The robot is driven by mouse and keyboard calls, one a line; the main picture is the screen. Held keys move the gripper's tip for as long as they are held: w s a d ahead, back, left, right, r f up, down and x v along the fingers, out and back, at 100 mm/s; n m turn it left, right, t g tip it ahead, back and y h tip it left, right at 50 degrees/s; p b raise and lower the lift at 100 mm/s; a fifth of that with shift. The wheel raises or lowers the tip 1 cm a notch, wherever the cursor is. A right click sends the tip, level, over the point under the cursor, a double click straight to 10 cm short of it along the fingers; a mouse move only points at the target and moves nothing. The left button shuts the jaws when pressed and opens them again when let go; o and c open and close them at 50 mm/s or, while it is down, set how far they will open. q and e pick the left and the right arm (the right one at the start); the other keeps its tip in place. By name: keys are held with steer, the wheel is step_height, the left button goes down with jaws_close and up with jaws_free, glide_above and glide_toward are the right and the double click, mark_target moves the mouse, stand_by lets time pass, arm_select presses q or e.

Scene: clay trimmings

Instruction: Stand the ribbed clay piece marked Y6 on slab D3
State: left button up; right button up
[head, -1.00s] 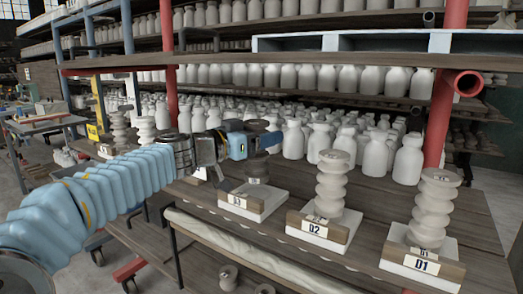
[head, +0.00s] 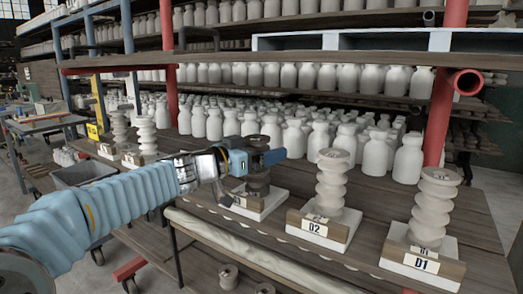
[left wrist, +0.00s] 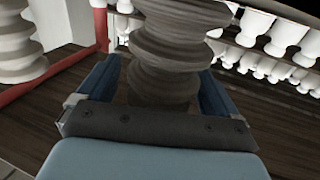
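A dark grey-brown ribbed clay piece (head: 258,181) is upright at slab D3 (head: 270,208); its mark is not legible. My left gripper (head: 262,158) is around its upper part, with the top disc showing above the fingers. In the left wrist view the ribbed piece (left wrist: 165,70) is between the two blue fingers, which are closed on it. Its foot is at the block of slab D3; I cannot tell whether it touches fully. The D3 label is mostly hidden. My right gripper is out of view.
Slab D2 (head: 318,232) and slab D1 (head: 420,262) on the right each bear a pale ribbed piece. More ribbed pieces (head: 147,136) stand at the left. Many white bottles (head: 293,140) crowd behind. A red post (head: 440,110) rises at the right.

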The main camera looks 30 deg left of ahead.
arm_select(q)
steer(key=shift+s+a+r, duration=0.1)
steer(key=shift+s+r, duration=0.1)
steer(key=v, duration=1.1)
steer(key=shift+s, duration=0.35)
